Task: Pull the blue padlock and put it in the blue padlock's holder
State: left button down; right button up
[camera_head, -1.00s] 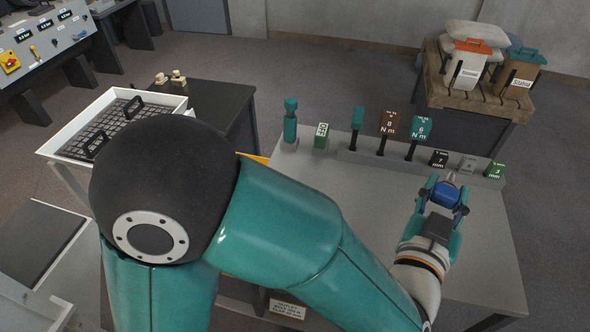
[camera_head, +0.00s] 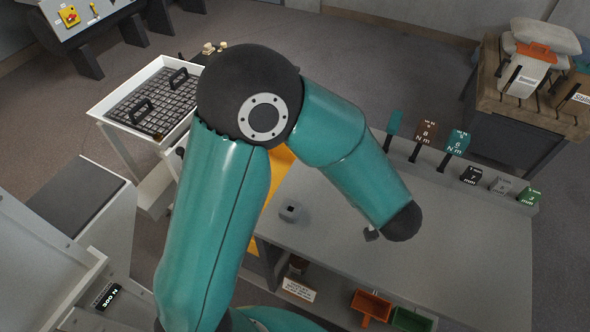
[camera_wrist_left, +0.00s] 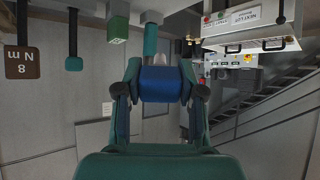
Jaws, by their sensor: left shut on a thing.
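My left gripper (camera_wrist_left: 160,80) is shut on the blue padlock (camera_wrist_left: 161,88) in the left wrist view; the blue body sits between its two fingers. A small pale part shows just beyond the body. In the head view my left arm hides the gripper and the padlock. I cannot make out which thing is the padlock's holder. My right gripper is not in view.
The grey table (camera_head: 440,250) has a small grey block (camera_head: 290,211) with a dark opening. Labelled tools (camera_head: 424,134) and blocks (camera_head: 502,184) line its back edge. Red (camera_head: 370,305) and green (camera_head: 412,319) bins sit below. A white tray (camera_head: 110,124) stands left.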

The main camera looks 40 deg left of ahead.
pick_arm(q)
jog(key=s+a+f+n+g+h+p, duration=0.3)
jog(key=s+a+n+g+h+p, duration=0.3)
jog(key=n, duration=1)
jog(key=s+a+h, duration=0.2)
jog(key=a, duration=0.1)
jog(key=shift+s+a+n+h, duration=0.25)
jog(key=shift+s+n+h, duration=0.1)
jog(key=shift+n+h, duration=0.05)
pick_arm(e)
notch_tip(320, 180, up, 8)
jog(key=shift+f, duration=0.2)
pick_arm(q)
jog(key=shift+r, duration=0.1)
jog(key=shift+f+b, duration=1.15)
jog(key=shift+f, duration=1.75)
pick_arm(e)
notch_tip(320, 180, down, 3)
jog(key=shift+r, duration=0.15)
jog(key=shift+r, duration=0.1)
pick_arm(q)
jog(key=shift+p, duration=0.6)
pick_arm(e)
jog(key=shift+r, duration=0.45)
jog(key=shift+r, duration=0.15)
